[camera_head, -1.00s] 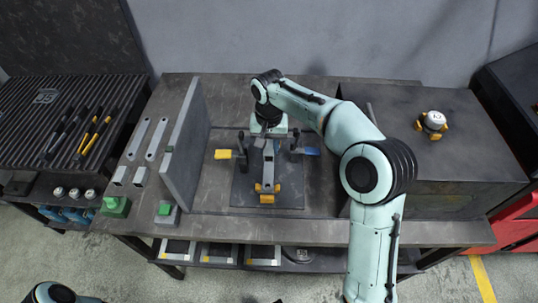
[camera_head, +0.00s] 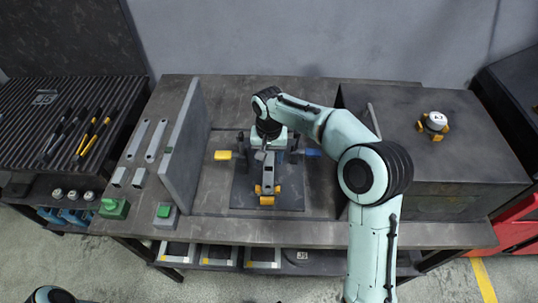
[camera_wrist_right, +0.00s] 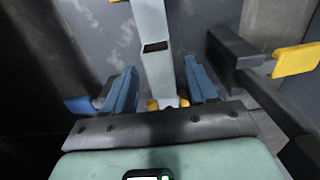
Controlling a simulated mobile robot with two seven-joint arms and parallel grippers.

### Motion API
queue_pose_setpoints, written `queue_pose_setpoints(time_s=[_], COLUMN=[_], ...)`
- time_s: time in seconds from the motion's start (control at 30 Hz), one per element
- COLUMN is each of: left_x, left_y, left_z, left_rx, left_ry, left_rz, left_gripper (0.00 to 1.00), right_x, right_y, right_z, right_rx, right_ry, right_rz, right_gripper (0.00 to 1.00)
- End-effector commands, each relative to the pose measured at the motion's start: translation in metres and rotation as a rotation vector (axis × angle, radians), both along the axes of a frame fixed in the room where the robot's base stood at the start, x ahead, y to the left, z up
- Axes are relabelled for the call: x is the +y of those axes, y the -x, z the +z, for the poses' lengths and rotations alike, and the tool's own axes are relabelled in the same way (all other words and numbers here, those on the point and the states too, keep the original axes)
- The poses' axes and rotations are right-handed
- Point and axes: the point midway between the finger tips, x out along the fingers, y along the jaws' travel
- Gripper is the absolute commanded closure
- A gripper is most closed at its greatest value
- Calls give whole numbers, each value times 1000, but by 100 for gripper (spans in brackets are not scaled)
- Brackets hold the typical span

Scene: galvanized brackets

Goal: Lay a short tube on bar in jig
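A grey bar (camera_head: 268,173) lies lengthwise in the jig (camera_head: 240,190), toward the yellow stop at its front. My right gripper (camera_head: 265,148) is low over the back part of the jig. In the right wrist view its two blue-grey fingers (camera_wrist_right: 160,90) are spread, one on each side of the bar (camera_wrist_right: 152,25), with gaps between. A dark slot shows in the bar's top. I see no tube clearly between the fingers. Two short tubes (camera_head: 129,177) lie on the bench left of the upright plate. My left gripper is outside the view.
Two long slotted bars (camera_head: 148,140) lie behind the short tubes. An upright grey plate (camera_head: 186,150) stands between them and the jig. The jig has a yellow handle (camera_head: 222,155) and a blue one (camera_head: 312,153). A raised dark box (camera_head: 440,165) fills the bench's right side.

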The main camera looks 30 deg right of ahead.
Motion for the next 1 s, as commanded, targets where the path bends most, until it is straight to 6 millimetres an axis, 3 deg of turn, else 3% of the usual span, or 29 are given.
queue_pose_setpoints(time_s=[0.27, 0.7, 1.0], left_x=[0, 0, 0], left_y=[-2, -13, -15], left_z=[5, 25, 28], left_rx=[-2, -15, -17], left_ry=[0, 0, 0], left_rz=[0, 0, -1], left_gripper=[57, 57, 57], right_x=[0, 0, 0], right_y=[-1, -1, 0], right_z=[19, 108, 124], right_rx=[-3, -4, 1], right_ry=[1, 0, 1], right_rz=[0, 0, 0], right_gripper=[43, 43, 43])
